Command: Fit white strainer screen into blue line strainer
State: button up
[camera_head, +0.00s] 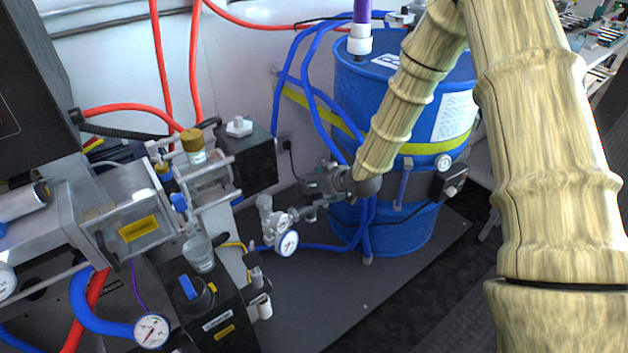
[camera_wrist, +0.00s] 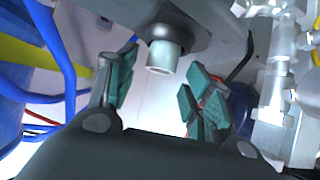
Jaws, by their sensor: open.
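My gripper (camera_head: 318,186) is open in the middle of the head view, left of the blue drum. In the wrist view its two fingers with teal pads (camera_wrist: 160,92) stand apart with nothing held between them. A short grey-white cylinder (camera_wrist: 162,56) hangs from a dark housing just beyond the fingertips, roughly in line with the gap. I cannot tell whether it is the strainer screen. A small white cylinder (camera_head: 263,307) sits low beside the black box; its identity is also unclear. I cannot pick out the blue line strainer for certain.
White fittings (camera_head: 268,212) with a gauge (camera_head: 287,243) stand close left of my gripper. The blue drum (camera_head: 402,236) and blue hoses (camera_head: 318,92) are close by. A clear cup (camera_head: 199,254) stands at left. The grey base plate (camera_head: 330,300) has bare room in front.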

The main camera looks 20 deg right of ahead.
jog(key=v, duration=1.2)
jog(key=s+a+f+m+g+h, duration=0.25)
jog(key=s+f+g, duration=0.35)
jog(key=s+f, duration=1.3)
jog(key=s+f+m+g+h, duration=0.1)
jog(key=s+f+g, duration=0.1)
jog(key=s+f, duration=0.4)
jog(key=s+a+f+m+g+h, duration=0.1)
jog(key=s+f, duration=0.5)
jog(key=s, duration=0.7)
jog(key=shift+s+a+g, duration=0.2)
jog(key=shift+s+g, duration=0.2)
jog(key=shift+g, duration=0.3)
jog(key=shift+m, duration=0.25)
notch_tip(320, 180, up, 9)
jog(key=p, duration=0.9)
